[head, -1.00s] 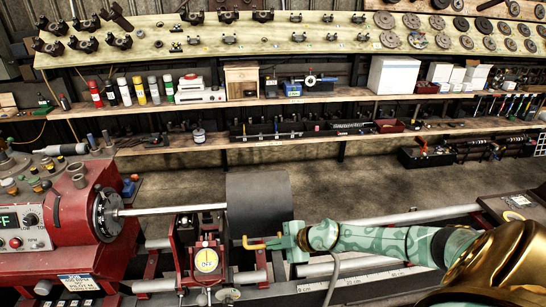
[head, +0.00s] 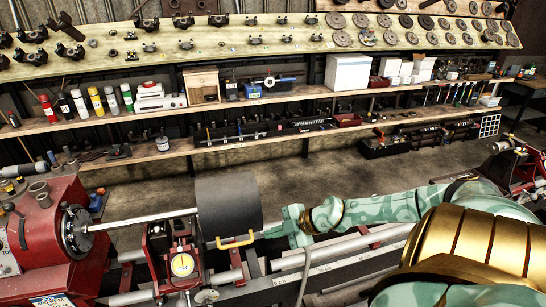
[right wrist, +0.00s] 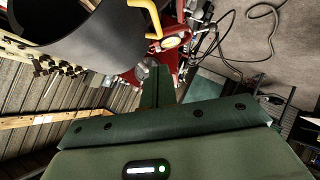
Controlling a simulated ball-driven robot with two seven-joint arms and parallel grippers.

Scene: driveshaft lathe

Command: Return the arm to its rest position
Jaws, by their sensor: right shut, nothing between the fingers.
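My right arm reaches in from the right in the head view, green-patterned with gold parts. Its gripper (head: 272,229) is beside the dark grey cylinder (head: 228,205) on the lathe, near a yellow handle (head: 236,241). In the right wrist view the gripper's green fingers (right wrist: 155,88) are together with nothing between them. The handle (right wrist: 151,14) is ahead of the fingertips, apart from them, and the dark cylinder (right wrist: 95,45) is at upper left. My left gripper is not seen.
The red lathe headstock (head: 42,238) stands at left, with a metal shaft (head: 140,219) running to the cylinder. A red stand with a yellow dial (head: 182,264) is below the shaft. Shelves with spray cans, boxes and discs line the back wall. Grey floor lies between.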

